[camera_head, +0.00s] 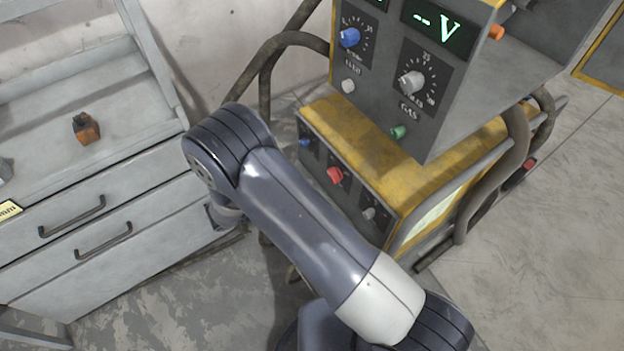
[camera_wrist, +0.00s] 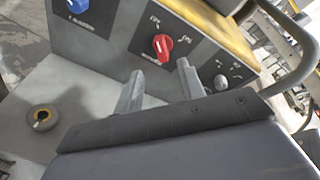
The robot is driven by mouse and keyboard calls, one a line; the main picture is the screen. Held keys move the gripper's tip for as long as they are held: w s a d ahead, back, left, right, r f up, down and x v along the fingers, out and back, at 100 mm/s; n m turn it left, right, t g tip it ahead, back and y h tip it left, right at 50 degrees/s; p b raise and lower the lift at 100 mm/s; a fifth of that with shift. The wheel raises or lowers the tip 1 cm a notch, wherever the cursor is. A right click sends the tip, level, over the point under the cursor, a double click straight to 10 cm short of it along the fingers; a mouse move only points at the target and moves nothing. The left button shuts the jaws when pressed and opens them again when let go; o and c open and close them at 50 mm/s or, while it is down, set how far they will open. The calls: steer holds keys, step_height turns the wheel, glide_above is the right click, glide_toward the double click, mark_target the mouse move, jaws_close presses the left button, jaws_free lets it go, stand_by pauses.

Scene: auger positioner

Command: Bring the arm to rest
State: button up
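My arm (camera_head: 300,220) reaches across the middle of the head view, in front of a grey and yellow control machine (camera_head: 400,165). My gripper is hidden in the head view. In the wrist view my gripper (camera_wrist: 160,70) shows two grey fingers standing apart, with nothing between them. A red knob (camera_wrist: 162,47) on the machine's lower panel shows just beyond the fingertips, apart from them as far as I can tell. The red knob also shows in the head view (camera_head: 335,175).
A blue knob (camera_wrist: 77,5) and a grey knob (camera_wrist: 221,82) flank the red one. Thick cables (camera_head: 265,75) hang around the machine. A grey drawer cabinet (camera_head: 120,225) with a small orange-and-black object (camera_head: 86,129) stands at left. Open floor (camera_head: 545,270) shows at right.

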steer(key=shift+s+a+r, duration=0.15)
steer(key=shift+s+a, duration=0.2)
steer(key=shift+a, duration=0.2)
steer(key=x, duration=1)
steer(key=shift+w+d, duration=0.2)
steer(key=shift+d, duration=0.15)
